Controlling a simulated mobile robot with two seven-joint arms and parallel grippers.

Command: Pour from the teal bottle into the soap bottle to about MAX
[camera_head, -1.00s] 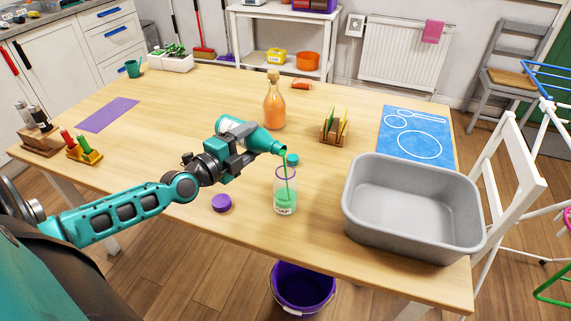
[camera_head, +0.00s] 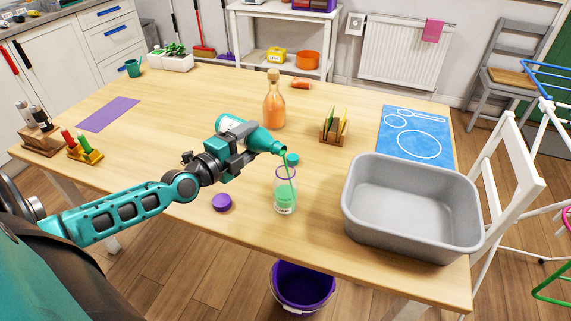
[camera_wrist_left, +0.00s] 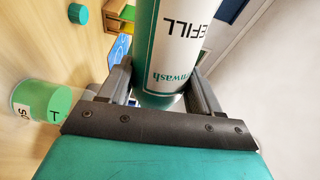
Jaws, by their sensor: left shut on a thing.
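The teal bottle (camera_head: 262,138) is tilted, its mouth down to the right, above the soap bottle (camera_head: 285,197). My left gripper (camera_head: 240,146) is shut around its body; in the left wrist view the bottle (camera_wrist_left: 172,55) sits between the two fingers (camera_wrist_left: 160,90). A thin green stream runs from its mouth into the open soap bottle, which stands upright on the table. Green liquid fills a good part of the clear soap bottle; I cannot read a MAX mark. The soap bottle also shows in the left wrist view (camera_wrist_left: 28,98). My right gripper is not in view.
A purple cap (camera_head: 222,202) lies left of the soap bottle and a teal cap (camera_head: 292,158) behind it. A grey basin (camera_head: 365,228) stands to the right. An orange bottle (camera_head: 274,108) and a wooden rack (camera_head: 334,138) stand farther back. The table's front edge is near.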

